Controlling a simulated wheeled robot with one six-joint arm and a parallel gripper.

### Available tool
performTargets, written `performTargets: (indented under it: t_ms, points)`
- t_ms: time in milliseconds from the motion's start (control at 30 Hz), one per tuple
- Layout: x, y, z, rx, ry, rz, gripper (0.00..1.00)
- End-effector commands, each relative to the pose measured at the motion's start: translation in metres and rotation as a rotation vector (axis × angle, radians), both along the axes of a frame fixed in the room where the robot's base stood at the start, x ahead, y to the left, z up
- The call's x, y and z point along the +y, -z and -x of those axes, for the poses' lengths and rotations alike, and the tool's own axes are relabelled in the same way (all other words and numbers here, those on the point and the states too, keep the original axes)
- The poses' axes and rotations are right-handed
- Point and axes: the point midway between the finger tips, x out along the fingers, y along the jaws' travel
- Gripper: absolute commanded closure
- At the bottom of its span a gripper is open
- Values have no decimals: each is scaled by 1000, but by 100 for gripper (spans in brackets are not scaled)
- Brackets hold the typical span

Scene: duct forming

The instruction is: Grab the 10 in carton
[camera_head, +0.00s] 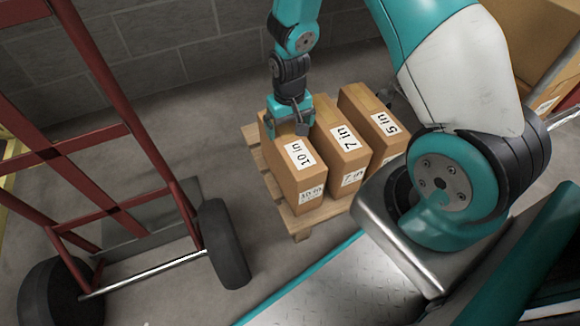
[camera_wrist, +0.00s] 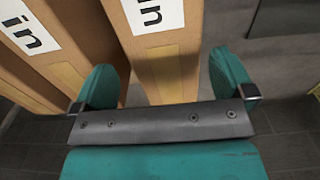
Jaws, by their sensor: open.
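The 10 in carton (camera_head: 297,172) is a brown box with a white label. It stands leftmost in a row on a wooden pallet (camera_head: 302,222). My gripper (camera_head: 291,127) is open at the far end of this carton's top and hides part of it. In the wrist view, my gripper's two teal fingers (camera_wrist: 165,88) are spread, with the 10 in carton (camera_wrist: 165,70) between them in the picture. Its label shows only "in". I cannot tell whether the fingers touch the carton.
The 7 in carton (camera_head: 342,152) stands close beside it on the right, then the 5 in carton (camera_head: 375,122). A red hand truck (camera_head: 128,150) with black wheels stands at the left. A block wall (camera_head: 180,45) is behind. Bare floor lies left of the pallet.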

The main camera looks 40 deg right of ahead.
Motion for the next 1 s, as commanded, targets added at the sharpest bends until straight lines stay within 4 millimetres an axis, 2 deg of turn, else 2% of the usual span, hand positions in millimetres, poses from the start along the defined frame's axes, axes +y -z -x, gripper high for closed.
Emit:
performTargets:
  t_ms: [33,333,600,867,900,1000]
  points:
    - [0,10,0,0,0,0,0]
    - [1,27,1,0,-1,0,0]
    - [4,65,5,0,0,0,0]
    - [4,67,5,-2,0,0,0]
    - [4,67,5,-2,0,0,2]
    - [4,67,5,-1,0,0,25]
